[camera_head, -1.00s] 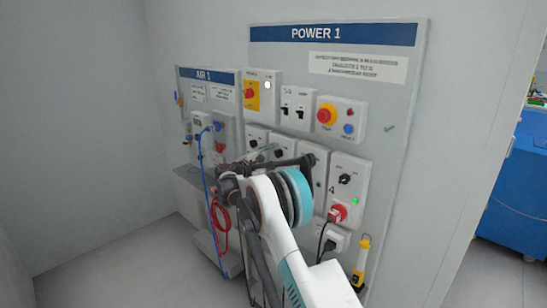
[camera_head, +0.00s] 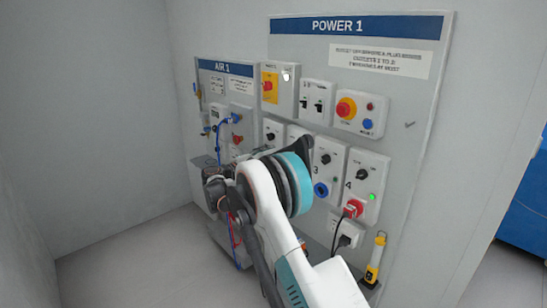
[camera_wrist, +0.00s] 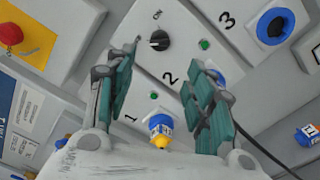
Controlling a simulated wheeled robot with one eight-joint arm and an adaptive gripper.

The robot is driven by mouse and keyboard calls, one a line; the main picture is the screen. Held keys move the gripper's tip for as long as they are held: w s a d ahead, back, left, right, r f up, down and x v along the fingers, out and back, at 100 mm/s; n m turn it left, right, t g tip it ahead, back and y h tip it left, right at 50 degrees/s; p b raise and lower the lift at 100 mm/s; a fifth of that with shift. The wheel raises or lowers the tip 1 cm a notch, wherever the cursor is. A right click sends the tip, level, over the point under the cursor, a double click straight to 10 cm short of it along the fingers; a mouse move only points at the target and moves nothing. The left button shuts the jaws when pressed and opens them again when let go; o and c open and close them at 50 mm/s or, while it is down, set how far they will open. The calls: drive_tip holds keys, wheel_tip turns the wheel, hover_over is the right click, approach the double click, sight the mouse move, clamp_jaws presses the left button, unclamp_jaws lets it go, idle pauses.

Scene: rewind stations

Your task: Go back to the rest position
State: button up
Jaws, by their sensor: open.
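My gripper (camera_wrist: 163,62) shows in the wrist view with its two green-padded fingers apart and nothing between them. Beyond the fingers is a grey panel with a black ON knob (camera_wrist: 160,40) and green lights. A yellow-and-blue plug or connector (camera_wrist: 160,130) shows low between the finger bases. In the head view my arm reaches up to the POWER 1 board (camera_head: 420,90) and covers part of its lower left. The fingers cannot be made out there. Whether they touch the panel is unclear.
The AIR 1 board (camera_head: 226,67) with its hoses is at left, partly behind my arm. A red plug (camera_head: 352,208) and a yellow lamp (camera_head: 376,258) are at the lower right. A blue cabinet (camera_head: 525,215) stands at the far right. Floor at left is clear.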

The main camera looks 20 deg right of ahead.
idle(0.4)
drive_tip(key=s+a+r+m+y, duration=0.15)
drive_tip(key=s+r+y, duration=0.3)
drive_tip(key=s, duration=0.65)
drive_tip(key=s+a+r+m+y, duration=0.15)
drive_tip(key=s+r+y, duration=0.35)
drive_tip(key=s, duration=0.5)
drive_tip(key=s+a+f+m+y, duration=0.2)
drive_tip(key=s+a, duration=0.2)
drive_tip(key=s, duration=0.6)
drive_tip(key=s+a+f+m+y, duration=0.2)
drive_tip(key=s+a+f+y, duration=0.1)
drive_tip(key=s, duration=0.8)
drive_tip(key=s+a+f+m+t+y, duration=0.1)
drive_tip(key=s+a, duration=0.4)
drive_tip(key=s, duration=0.5)
drive_tip(key=shift+s+a+f+m+y, duration=0.2)
drive_tip(key=shift+s+f+m+y, duration=0.2)
drive_tip(key=shift+f+m+y, duration=0.45)
